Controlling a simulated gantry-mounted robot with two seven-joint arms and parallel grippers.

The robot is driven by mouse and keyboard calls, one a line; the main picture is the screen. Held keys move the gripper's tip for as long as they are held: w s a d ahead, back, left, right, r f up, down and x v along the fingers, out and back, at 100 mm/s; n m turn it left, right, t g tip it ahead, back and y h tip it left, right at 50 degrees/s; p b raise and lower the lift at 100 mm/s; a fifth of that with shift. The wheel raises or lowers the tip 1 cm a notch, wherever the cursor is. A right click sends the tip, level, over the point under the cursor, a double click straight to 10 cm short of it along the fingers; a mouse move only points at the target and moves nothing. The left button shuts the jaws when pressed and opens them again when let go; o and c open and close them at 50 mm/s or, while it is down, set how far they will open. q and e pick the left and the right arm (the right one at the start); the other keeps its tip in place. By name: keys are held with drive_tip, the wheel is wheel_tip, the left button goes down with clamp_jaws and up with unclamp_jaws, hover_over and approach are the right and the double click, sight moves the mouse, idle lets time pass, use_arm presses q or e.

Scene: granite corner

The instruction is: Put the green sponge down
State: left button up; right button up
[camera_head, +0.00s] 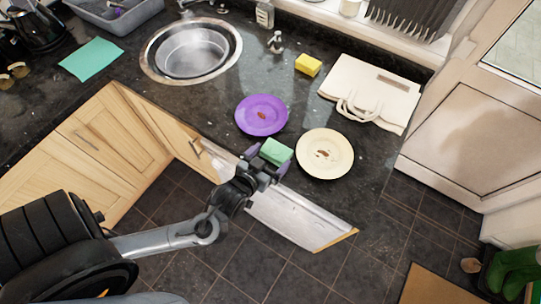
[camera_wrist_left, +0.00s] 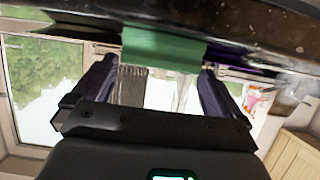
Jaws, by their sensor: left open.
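The green sponge (camera_head: 276,151) is at the front edge of the dark counter, between the purple plate (camera_head: 262,115) and the cream plate (camera_head: 325,153). It seems to rest on the counter, but its underside is hidden. My left gripper (camera_head: 265,164) is at the sponge's front side, with its purple fingers apart. In the left wrist view, which looks upside down, the sponge (camera_wrist_left: 163,48) shows beyond the open fingers (camera_wrist_left: 158,80), with the dark counter along the top. Whether a finger touches it, I cannot tell. My right gripper is not in view.
A yellow sponge (camera_head: 308,65) lies behind the plates, near a folded cream bag (camera_head: 371,92). Both plates hold brown scraps. The round sink (camera_head: 192,52) is at the back left, with a teal cloth (camera_head: 91,60) beyond it. Bare counter lies between sink and plates.

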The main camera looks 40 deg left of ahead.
use_arm(q)
drive_tip(key=v, duration=1.1)
drive_tip(key=d+f+m+g+h+p, duration=0.1)
drive_tip(key=d+f+m+g+h, duration=0.2)
drive_tip(key=f+g, duration=0.3)
drive_tip(key=shift+s+d+g, duration=0.4)
drive_tip(key=shift+d, duration=0.15)
drive_tip(key=s+g, duration=0.1)
drive_tip(key=s+a+f+g, duration=0.1)
drive_tip(key=s+m, duration=0.1)
drive_tip(key=shift+a+f+g, duration=0.3)
drive_tip(key=shift+g, duration=0.1)
drive_tip(key=shift+c, duration=0.8)
